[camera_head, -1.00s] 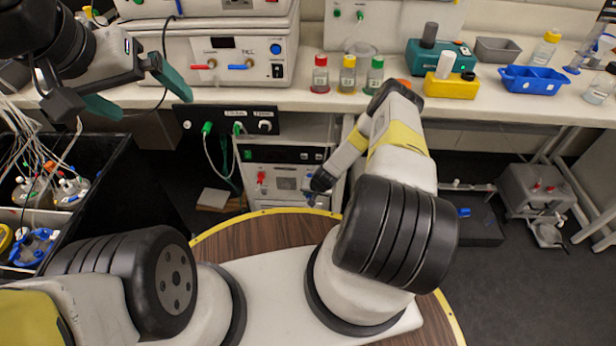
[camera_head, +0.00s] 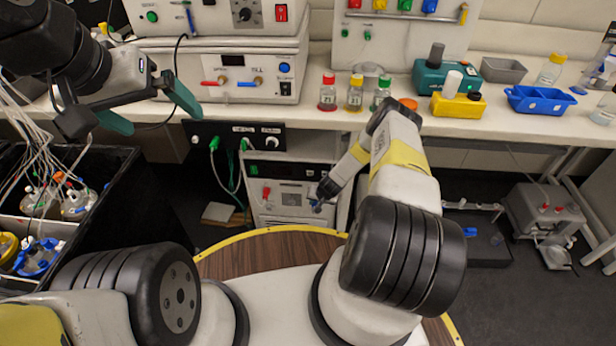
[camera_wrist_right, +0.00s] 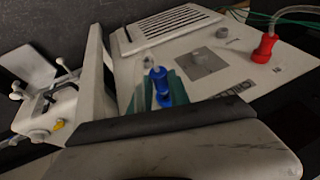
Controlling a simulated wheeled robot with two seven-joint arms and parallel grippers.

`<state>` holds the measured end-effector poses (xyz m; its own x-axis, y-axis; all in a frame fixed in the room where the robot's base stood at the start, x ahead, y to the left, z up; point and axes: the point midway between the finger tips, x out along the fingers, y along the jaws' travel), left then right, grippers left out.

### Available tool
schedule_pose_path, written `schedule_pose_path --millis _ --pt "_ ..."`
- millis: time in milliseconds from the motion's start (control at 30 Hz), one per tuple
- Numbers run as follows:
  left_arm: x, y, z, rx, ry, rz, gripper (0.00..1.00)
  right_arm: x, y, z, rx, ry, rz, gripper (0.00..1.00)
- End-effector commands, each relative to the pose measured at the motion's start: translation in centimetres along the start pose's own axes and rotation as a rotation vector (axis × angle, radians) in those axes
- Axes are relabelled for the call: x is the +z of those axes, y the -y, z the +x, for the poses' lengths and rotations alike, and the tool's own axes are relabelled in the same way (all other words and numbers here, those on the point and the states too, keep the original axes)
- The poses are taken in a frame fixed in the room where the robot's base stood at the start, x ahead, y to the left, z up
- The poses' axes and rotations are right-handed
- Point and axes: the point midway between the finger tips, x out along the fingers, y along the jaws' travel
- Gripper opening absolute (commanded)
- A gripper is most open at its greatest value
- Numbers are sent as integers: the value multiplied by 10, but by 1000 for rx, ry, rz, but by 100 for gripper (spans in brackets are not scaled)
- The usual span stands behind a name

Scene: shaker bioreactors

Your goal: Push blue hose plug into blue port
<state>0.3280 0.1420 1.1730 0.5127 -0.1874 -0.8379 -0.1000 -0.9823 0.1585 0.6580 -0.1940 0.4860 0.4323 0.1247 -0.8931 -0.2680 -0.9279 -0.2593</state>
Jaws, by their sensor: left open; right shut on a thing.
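The blue hose plug (camera_wrist_right: 160,86) is in the green-tipped fingers of my right gripper (camera_wrist_right: 176,90), in front of the light panel of a box in the right wrist view. In the head view, a small blue part (camera_head: 317,207) shows below the dark end of my right gripper (camera_head: 325,192), at the right side of the lower box (camera_head: 290,218). The blue port cannot be made out; whether the plug touches it cannot be told. My left gripper (camera_head: 150,108) is open and empty, in front of the bench at the upper left.
A red plug (camera_wrist_right: 264,46) with a hose sits on the same panel; it also shows in the head view (camera_head: 266,193). Green plugs (camera_head: 214,144) with hoses are on the black strip above. Bottles (camera_head: 328,92) stand on the bench. A black bin (camera_head: 120,190) is at left.

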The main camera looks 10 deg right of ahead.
Motion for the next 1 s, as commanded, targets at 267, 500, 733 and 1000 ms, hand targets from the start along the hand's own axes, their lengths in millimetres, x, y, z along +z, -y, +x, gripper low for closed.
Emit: schedule_pose_path --millis 267,500,733,1000 --pt "0 0 0 0 0 0 100 0 0 0 0 0 1 0" --pt "0 0 0 0 0 0 100 -2 0 1 0 -1 1 0" --pt "0 0 0 0 0 0 100 -5 0 2 0 -1 2 0" --pt "0 0 0 0 0 0 100 -9 0 4 0 -1 2 0"
